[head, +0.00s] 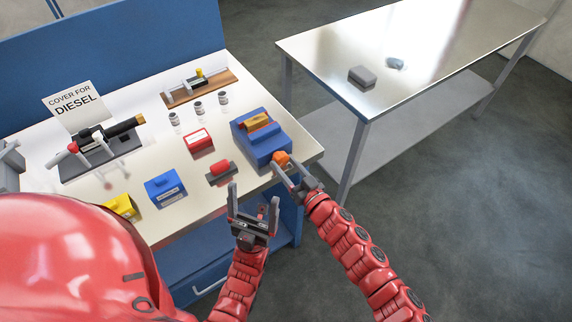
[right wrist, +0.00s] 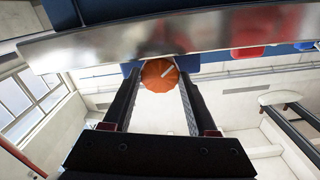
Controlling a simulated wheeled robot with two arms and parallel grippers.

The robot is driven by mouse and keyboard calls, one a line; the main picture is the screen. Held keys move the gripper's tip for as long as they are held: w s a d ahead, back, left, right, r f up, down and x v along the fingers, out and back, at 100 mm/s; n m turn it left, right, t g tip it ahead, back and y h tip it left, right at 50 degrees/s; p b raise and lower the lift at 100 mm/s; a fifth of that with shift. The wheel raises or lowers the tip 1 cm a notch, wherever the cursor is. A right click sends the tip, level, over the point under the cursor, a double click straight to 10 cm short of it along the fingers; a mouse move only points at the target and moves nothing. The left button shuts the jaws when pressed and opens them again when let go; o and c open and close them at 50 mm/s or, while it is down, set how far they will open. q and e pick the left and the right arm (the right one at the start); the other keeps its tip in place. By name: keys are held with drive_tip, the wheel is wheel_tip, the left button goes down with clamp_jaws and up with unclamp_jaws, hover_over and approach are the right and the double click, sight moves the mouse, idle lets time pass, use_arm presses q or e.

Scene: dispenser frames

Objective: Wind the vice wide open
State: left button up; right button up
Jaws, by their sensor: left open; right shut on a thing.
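The blue vice (head: 268,149) stands at the right front corner of the white bench, with a tan, wood-coloured piece (head: 257,121) at its top. How far its jaws are apart is too small to tell. Its orange knob (head: 281,158) faces the front edge. My right gripper (head: 286,164) is shut on the knob. In the right wrist view the ribbed knob (right wrist: 159,75), with a pale line on its face, sits between the tips of the fingers. My left gripper (head: 254,202) is open and empty, in front of the bench edge and left of the right gripper.
The white bench (head: 150,215) also holds a red box (head: 199,140), a red-topped block (head: 221,171), a blue box (head: 165,188), a yellow box (head: 121,207), several small jars, a wooden board and a "COVER FOR DIESEL" sign (head: 76,105). A metal table (head: 430,50) stands right, apart.

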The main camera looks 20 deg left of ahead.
drive_tip(key=shift+n, duration=0.3)
drive_tip(key=n+b, duration=0.3)
drive_tip(key=n, duration=0.1)
drive_tip(key=shift+f, duration=0.1)
drive_tip(key=shift+n+b, duration=1.15)
drive_tip(key=shift+n, duration=1.05)
drive_tip(key=o, duration=1.4)
drive_tip(key=shift+c, duration=0.2)
